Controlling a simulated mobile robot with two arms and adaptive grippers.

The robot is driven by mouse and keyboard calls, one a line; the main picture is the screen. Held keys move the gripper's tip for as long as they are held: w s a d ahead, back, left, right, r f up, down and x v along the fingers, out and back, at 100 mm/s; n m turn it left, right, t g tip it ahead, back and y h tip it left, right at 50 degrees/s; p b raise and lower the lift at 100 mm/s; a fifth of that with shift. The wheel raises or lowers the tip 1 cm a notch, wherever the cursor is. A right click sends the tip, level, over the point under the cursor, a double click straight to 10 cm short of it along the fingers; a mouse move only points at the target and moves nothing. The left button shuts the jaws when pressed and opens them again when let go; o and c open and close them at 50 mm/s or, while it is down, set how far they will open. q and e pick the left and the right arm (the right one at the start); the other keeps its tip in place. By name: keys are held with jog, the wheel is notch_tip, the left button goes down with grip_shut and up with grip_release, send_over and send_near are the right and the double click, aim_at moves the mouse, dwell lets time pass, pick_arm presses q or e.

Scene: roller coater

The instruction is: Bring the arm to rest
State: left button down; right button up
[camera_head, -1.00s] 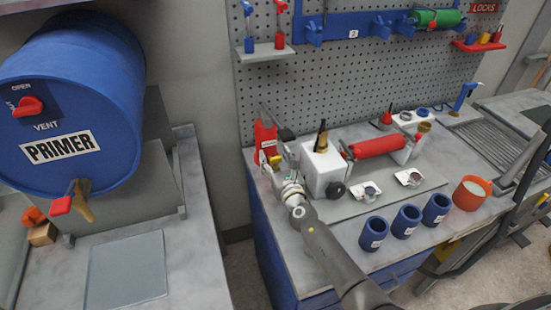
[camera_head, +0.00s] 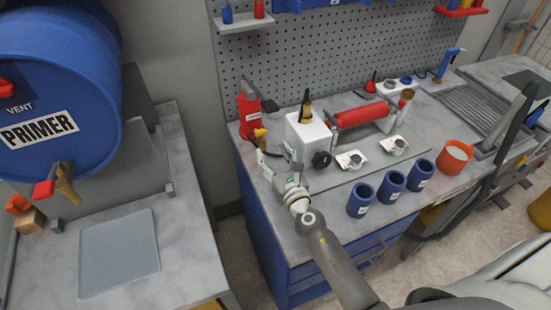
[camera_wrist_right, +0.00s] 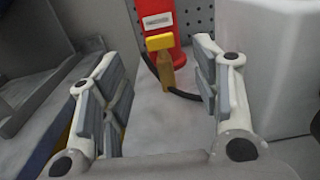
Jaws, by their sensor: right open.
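My right arm reaches in from the bottom of the head view over the blue workbench (camera_head: 280,235). Its right gripper (camera_head: 275,165) is at the bench's left end, just left of the white block of the roller coater (camera_head: 308,135). In the right wrist view the gripper (camera_wrist_right: 160,95) is open, its two fingers wide apart with nothing between them. Beyond the fingers stands a red device (camera_wrist_right: 160,22) with a yellow-topped brass part (camera_wrist_right: 163,62) and a dark hose. It also shows in the head view (camera_head: 249,104). My left gripper is not in view.
A red roller (camera_head: 362,114) lies behind two small dishes on white cards (camera_head: 350,160). Several blue cups (camera_head: 391,185) and an orange cup (camera_head: 455,156) stand along the front. A floor gap separates the benches.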

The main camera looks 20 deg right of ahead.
jog(key=shift+s, duration=0.65)
